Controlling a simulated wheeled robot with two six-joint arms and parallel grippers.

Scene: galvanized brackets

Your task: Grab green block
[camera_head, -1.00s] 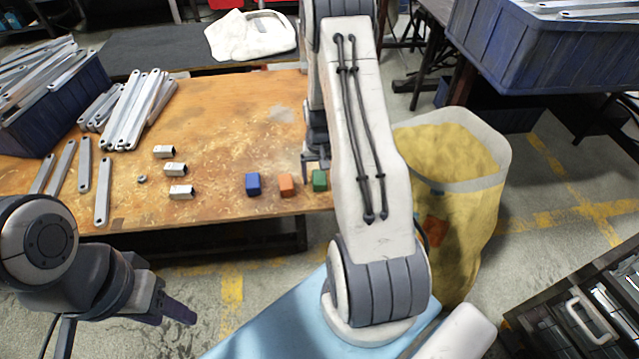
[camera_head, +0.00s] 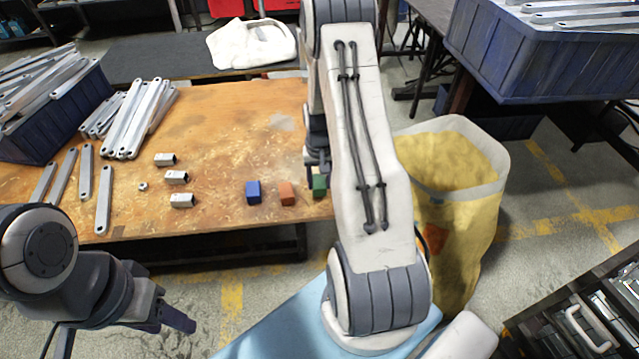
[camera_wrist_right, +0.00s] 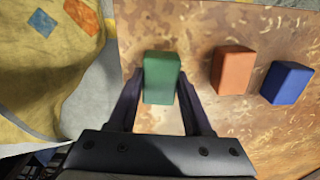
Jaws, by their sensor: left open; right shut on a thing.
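The green block (camera_head: 319,184) is at the right edge of the wooden table, partly hidden by my right arm in the head view. In the right wrist view the green block (camera_wrist_right: 161,78) stands between the fingers of my right gripper (camera_wrist_right: 162,98), which is shut on it. The right gripper (camera_head: 318,176) is mostly hidden behind the arm in the head view. My left gripper (camera_head: 176,318) is open and empty, low in front of the table at the left.
An orange block (camera_head: 287,193) and a blue block (camera_head: 253,192) stand in a row left of the green one. Metal brackets (camera_head: 181,200) and long bars (camera_head: 104,200) lie further left. A yellow bag (camera_head: 465,220) stands beside the table's right edge.

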